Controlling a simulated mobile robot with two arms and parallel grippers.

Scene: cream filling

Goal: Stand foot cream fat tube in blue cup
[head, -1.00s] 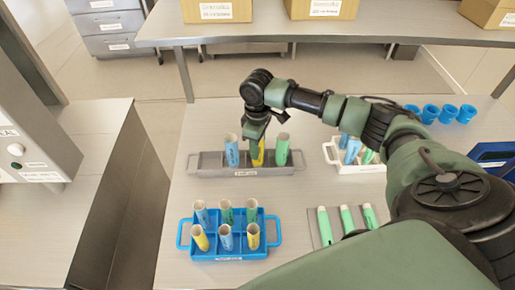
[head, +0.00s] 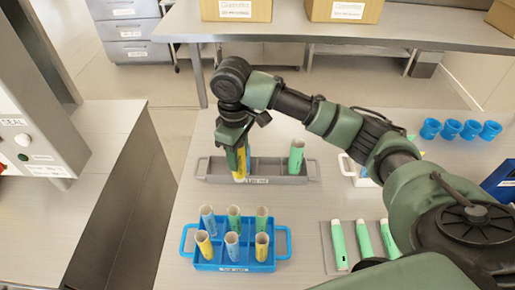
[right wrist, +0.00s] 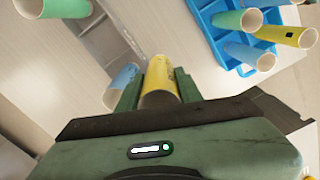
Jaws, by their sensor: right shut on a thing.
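My right gripper (head: 236,146) is shut on a yellow tube (head: 240,165), which hangs upright over the left part of the grey rack (head: 268,180). In the right wrist view the yellow tube (right wrist: 160,80) sits between the fingers, its open end toward the camera. A blue tube (right wrist: 122,82) shows close beside it there; in the head view the gripper mostly hides it. A green tube (head: 296,156) stands at the rack's right end. Several blue cups (head: 450,129) stand in a row at the back right. Tube labels are too small to read. My left gripper is out of view.
A blue rack (head: 235,266) with several yellow, blue and green tubes stands in front. Three green tubes (head: 363,240) lie on a flat sheet to its right. A white tray (head: 349,170) is partly behind my right arm. A blue bin (head: 500,182) stands at the right edge.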

